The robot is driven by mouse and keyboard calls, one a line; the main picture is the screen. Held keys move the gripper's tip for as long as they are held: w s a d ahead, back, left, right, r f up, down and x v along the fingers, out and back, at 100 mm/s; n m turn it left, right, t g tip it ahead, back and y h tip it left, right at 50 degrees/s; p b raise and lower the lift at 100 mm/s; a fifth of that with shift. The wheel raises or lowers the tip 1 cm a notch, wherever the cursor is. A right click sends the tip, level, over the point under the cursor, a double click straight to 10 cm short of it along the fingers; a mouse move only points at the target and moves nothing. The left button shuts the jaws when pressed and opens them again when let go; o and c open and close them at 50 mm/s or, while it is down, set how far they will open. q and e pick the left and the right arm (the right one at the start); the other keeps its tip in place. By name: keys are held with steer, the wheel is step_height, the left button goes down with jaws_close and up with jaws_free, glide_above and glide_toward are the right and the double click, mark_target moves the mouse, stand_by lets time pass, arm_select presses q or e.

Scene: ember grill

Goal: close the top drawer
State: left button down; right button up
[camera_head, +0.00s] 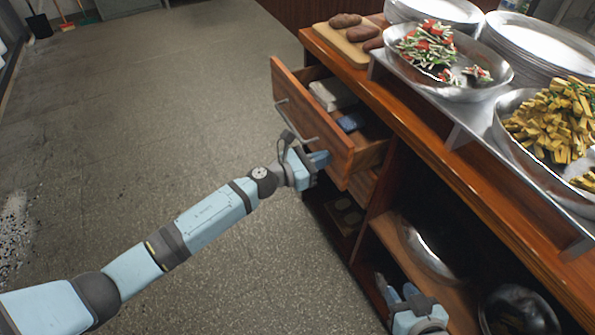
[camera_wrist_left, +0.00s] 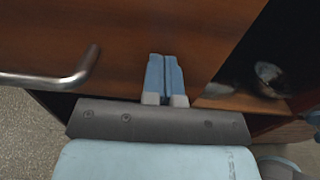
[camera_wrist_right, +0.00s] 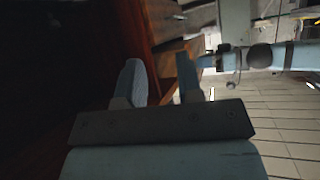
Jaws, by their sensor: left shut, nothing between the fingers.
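The top drawer (camera_head: 308,122) of the wooden counter is pulled out to the left, with a bar handle (camera_head: 296,124) on its front. It holds a pale item (camera_head: 333,94) and a blue item (camera_head: 351,121). My left gripper (camera_head: 320,160) is shut at the near end of the drawer front. In the left wrist view its fingertips (camera_wrist_left: 163,60) lie over the wooden front, right of the handle (camera_wrist_left: 50,78); I cannot tell whether they touch. My right gripper (camera_head: 396,290) is open and empty, low by the counter's open shelves; its fingers (camera_wrist_right: 160,80) stand apart in the right wrist view.
On the counter top (camera_head: 425,128) stand a cutting board (camera_head: 340,45) with brown food, metal trays of food (camera_head: 440,60) and stacked plates (camera_head: 545,45). Below, open shelves hold a metal bowl (camera_head: 425,255) and a dark pot (camera_head: 515,312). The floor (camera_head: 170,110) at left is clear.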

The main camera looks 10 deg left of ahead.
mark_target(358, 146)
arm_select(q)
steer(key=b+x, duration=0.3)
steer(key=x, duration=0.7)
steer(key=shift+w+d+f, duration=0.1)
steer(key=shift+w+d, duration=0.1)
steer(key=shift+w+d+r, duration=0.1)
steer(key=shift+r, duration=0.2)
steer(key=shift+r, duration=0.1)
steer(key=shift+b, duration=0.3)
